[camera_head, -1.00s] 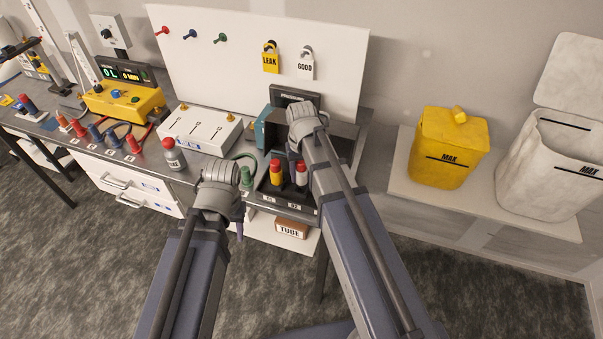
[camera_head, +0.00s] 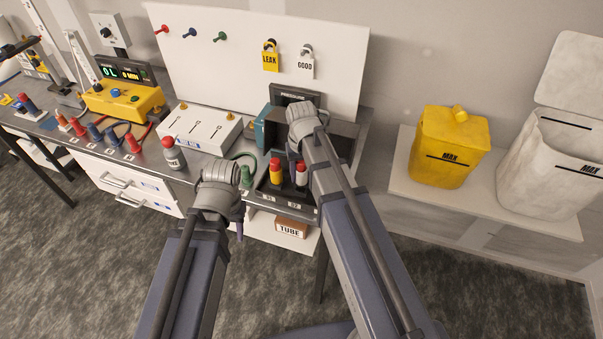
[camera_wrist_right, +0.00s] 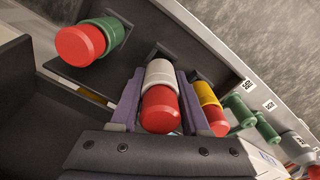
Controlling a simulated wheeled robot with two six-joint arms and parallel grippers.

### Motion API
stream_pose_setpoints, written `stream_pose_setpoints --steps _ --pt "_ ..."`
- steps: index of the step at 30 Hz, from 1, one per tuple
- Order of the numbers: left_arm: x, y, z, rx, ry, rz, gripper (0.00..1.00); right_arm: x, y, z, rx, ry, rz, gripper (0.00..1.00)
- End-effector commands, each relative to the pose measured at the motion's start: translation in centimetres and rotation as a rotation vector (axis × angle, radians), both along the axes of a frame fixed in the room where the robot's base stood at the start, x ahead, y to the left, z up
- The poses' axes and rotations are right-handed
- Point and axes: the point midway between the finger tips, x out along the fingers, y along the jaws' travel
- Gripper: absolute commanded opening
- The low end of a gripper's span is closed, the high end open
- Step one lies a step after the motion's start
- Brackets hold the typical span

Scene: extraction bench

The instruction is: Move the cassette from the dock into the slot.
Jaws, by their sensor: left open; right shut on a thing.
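A white cylinder with a red end (camera_wrist_right: 160,97), which I take for the cassette, is between the two purple fingers of my right gripper (camera_wrist_right: 157,85). The gripper is shut on it. In the head view this cylinder (camera_head: 301,175) stands upright at the dark tray (camera_head: 285,204), which I take for the dock. I cannot tell whether its lower end still sits in the tray. A yellow cylinder with a red top (camera_head: 276,172) stands just left of it. My left gripper (camera_head: 239,230) is open, left of the tray. The slot is not clearly identifiable.
A green cylinder with a red end (camera_wrist_right: 94,42) is at the upper left in the wrist view. A dark box marked PRESSURE (camera_head: 296,95) stands behind my right gripper. A grey bottle with a red cap (camera_head: 174,155) and white box (camera_head: 203,130) are further left.

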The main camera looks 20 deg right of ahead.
Motion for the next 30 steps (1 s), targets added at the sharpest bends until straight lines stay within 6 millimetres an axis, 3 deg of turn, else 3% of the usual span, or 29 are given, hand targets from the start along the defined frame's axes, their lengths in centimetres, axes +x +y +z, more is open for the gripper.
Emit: stream_pose_setpoints --steps 30 --pt "0.0 0.0 -1.5 0.0 0.0 0.0 0.45 0.0 0.0 -1.5 0.0 0.0 0.0 0.0"
